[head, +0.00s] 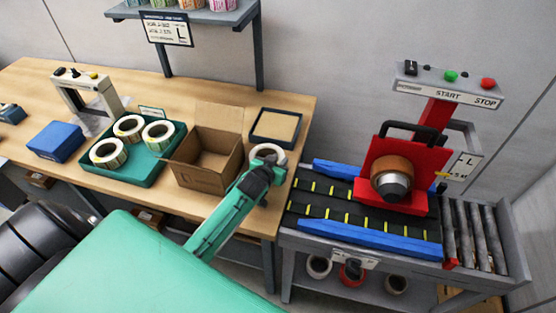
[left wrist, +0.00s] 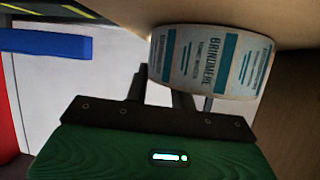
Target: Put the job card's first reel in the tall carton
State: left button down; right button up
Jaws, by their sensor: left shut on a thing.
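My left gripper (head: 262,172) is shut on a label reel (head: 268,151) at the right part of the wooden bench. In the left wrist view the reel (left wrist: 205,62) shows white labels with teal print, held at the fingers' ends. An open brown carton (head: 203,165) with raised flaps stands just left of the gripper; its inside is partly visible and shows no reel. The job card (head: 167,29) hangs from the shelf; its text is too small to read surely, apart from a large L. My right gripper is not in view.
A green tray (head: 145,176) with three reels is left of the carton. A black-framed shallow box (head: 275,127) lies behind the gripper. A blue box (head: 55,141) is further left. The rewinder (head: 403,170) and its blue-railed conveyor (head: 375,238) stand right of the bench.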

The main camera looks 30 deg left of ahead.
pick_arm(q)
jog(key=c, duration=1.2)
grip_release()
jog(key=shift+o, duration=0.2)
